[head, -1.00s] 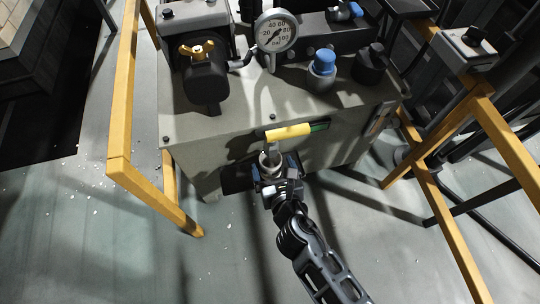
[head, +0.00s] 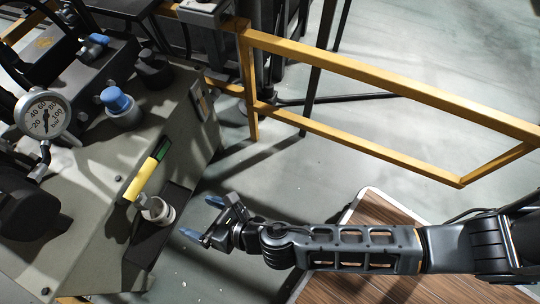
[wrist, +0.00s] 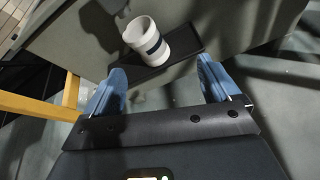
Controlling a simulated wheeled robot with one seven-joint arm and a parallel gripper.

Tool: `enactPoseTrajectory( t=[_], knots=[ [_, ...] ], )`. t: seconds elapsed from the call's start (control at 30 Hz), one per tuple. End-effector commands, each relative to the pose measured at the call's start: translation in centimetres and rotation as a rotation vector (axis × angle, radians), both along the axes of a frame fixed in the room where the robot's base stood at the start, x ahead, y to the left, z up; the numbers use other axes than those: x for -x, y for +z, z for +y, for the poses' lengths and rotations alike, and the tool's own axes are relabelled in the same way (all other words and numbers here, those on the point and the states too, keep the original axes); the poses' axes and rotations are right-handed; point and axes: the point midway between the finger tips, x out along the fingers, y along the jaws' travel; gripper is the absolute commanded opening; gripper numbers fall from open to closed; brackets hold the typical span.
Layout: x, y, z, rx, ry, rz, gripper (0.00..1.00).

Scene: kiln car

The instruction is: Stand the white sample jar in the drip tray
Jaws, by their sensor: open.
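The white sample jar (head: 158,211), with a dark band, stands upright on the narrow dark drip tray (head: 153,243) at the side of the grey machine. The jar (wrist: 146,36) and the tray (wrist: 184,58) also show in the wrist view, with the jar's open mouth towards the upper left. My gripper (head: 203,218) is open and empty, to the right of the jar in the head view and apart from it. In the wrist view its two blue fingertips (wrist: 160,68) are spread, with the jar beyond them.
The grey machine (head: 95,160) carries a pressure gauge (head: 42,115), a blue-capped fitting (head: 117,103) and a yellow-and-green bar (head: 147,178) just above the jar. A yellow rail (head: 390,90) runs behind. A wood-topped surface (head: 365,225) lies under my arm.

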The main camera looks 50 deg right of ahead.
Motion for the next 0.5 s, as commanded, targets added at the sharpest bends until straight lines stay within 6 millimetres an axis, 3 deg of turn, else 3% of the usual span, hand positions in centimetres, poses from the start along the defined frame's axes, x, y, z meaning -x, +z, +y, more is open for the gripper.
enactPoseTrajectory(
  t=[0.03, 0.1, 0.27, 0.5],
  knots=[
    [1.9, 0.1, -2.2, -0.120, -0.066, 0.051, 0.89],
    [4.5, 0.8, -4.5, -0.329, -0.168, 0.120, 0.89],
    [10.3, 4.1, -8.8, -0.841, -0.420, 0.256, 0.89],
    [17.9, 11.9, -12.9, -1.643, -0.778, 0.373, 0.89]
  ],
)
